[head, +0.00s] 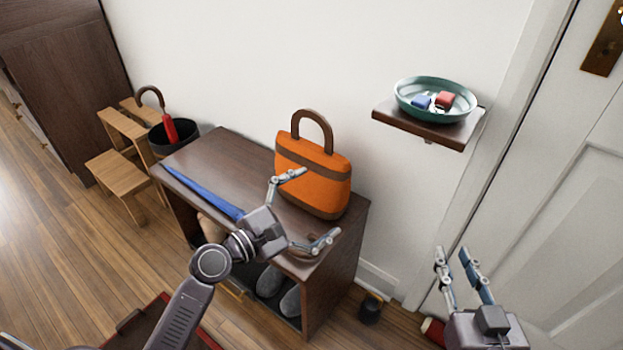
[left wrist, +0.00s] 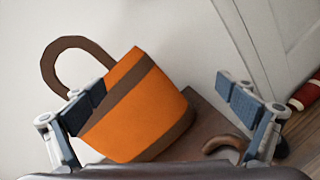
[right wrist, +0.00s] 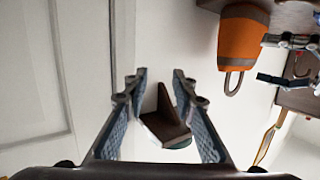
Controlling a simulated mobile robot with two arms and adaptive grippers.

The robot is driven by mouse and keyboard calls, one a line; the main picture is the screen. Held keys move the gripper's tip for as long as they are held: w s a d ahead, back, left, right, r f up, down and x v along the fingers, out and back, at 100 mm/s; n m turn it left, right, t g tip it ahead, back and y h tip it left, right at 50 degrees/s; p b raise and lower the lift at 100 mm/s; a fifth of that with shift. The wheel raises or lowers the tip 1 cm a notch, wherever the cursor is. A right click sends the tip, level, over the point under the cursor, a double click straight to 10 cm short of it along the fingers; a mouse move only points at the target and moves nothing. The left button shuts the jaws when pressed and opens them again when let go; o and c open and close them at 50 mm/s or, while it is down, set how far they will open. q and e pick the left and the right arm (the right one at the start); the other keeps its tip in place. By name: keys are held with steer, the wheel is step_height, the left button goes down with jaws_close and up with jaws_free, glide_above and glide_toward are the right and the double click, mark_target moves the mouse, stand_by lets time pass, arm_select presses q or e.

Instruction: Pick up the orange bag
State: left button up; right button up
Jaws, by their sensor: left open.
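The orange bag (head: 312,178) has a brown band, a brown base and an arched brown handle (head: 313,128). It stands upright on the dark wooden bench (head: 225,146) against the wall. My left gripper (head: 307,208) is open and empty, in front of the bag. In the left wrist view the bag (left wrist: 140,110) fills the left part between the spread fingers (left wrist: 165,95), its left side partly hidden by a finger. My right gripper (head: 455,262) is open and empty, low at the right near the door. The right wrist view also shows the bag (right wrist: 242,40) at the top right.
A blue closed umbrella (head: 205,192) lies along the bench top, with its curved brown handle (left wrist: 222,143) near my left gripper. Grey slippers (head: 270,281) sit inside the bench. A wall shelf (head: 425,128) right of the bag holds a green bowl (head: 405,106). A stepped wooden stool (head: 118,172) and bin (head: 185,140) stand left.

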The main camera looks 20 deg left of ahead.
mark_target(311, 146)
arm_select(q)
steer(key=w+a+r+n+t+y, duration=0.2)
steer(key=w+a+r+n+t, duration=0.3)
steer(key=a+n, duration=0.4)
steer(key=shift+n+g, duration=0.5)
steer(key=shift+x, duration=4.6)
steer(key=shift+s+d, duration=0.1)
steer(key=shift+s, duration=0.05)
arm_select(e)
step_height(311, 146, up, 9)
steer(key=a+t+y, duration=0.1)
steer(key=t, duration=0.3)
steer(key=shift+w+r, duration=0.2)
arm_select(q)
steer(key=shift+c, duration=0.6)
arm_select(e)
steer(key=shift+a, duration=0.1)
arm_select(q)
steer(key=shift+r, duration=0.1)
steer(key=c, duration=2)
